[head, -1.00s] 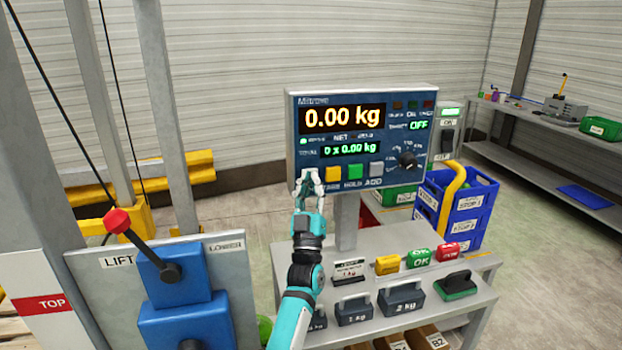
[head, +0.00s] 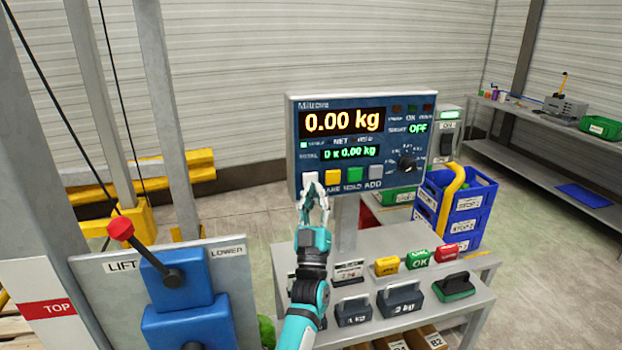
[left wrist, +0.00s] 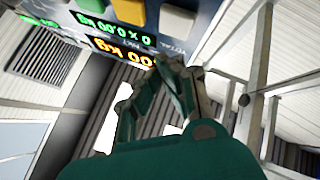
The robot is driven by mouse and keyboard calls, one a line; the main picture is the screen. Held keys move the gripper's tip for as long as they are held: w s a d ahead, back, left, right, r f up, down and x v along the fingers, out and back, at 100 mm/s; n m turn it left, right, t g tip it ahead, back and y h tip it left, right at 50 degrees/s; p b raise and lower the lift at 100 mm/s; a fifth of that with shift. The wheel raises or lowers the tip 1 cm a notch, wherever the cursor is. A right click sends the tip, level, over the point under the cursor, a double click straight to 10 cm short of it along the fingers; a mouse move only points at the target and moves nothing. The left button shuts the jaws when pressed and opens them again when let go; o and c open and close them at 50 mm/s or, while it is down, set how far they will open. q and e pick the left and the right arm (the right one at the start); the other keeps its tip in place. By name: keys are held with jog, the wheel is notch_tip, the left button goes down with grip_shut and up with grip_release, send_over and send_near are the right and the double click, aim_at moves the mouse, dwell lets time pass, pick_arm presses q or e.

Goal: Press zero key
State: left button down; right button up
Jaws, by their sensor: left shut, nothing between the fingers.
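The scale's indicator panel (head: 345,165) shows 0.00 kg in orange and 0 x 0.00 kg in green. Its bottom row has a white key (head: 310,179), a yellow key, a green key and a grey key. The white key is leftmost; the label under it is hidden by my gripper. My left gripper (head: 315,190) is shut and empty, its fingertips at the white key's lower edge; I cannot tell if they touch. The left wrist view shows the fingers (left wrist: 180,68) below the white key (left wrist: 178,20) and the yellow key (left wrist: 130,10). My right gripper is not in view.
A bench (head: 385,245) below the panel holds weights and yellow, green and red blocks. A lift control box with a red-knobbed lever (head: 121,229) stands at the left. Blue crates (head: 458,210) stand at the right.

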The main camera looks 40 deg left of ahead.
pick_arm(q)
jog(key=shift+s+d+p, duration=0.35)
jog(key=shift+s+d, duration=0.55)
jog(key=shift+d, duration=0.2)
